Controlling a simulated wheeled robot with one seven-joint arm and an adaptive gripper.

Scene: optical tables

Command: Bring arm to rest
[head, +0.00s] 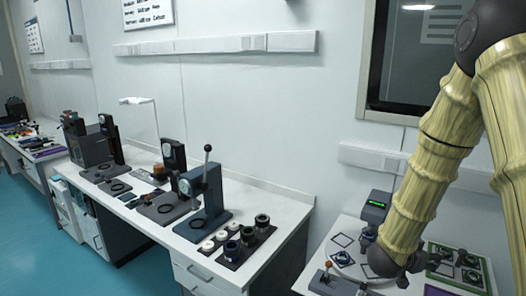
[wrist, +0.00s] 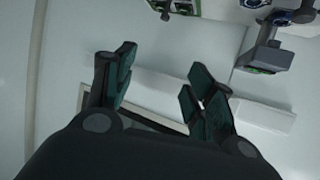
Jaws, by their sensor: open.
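My arm (head: 440,140), with pale yellow ribbed links, hangs down at the right of the head view. Its lower end is over or in front of the small right-hand table (head: 333,232); the exact height is hard to tell. My gripper (wrist: 160,88) shows in the wrist view with its two dark green-padded fingers wide apart and nothing between them. In the head view I cannot make out the fingers.
A long white bench (head: 282,205) at left holds a lever press (head: 205,195) and several lens holders. Teal floor (head: 45,250) is clear at left.

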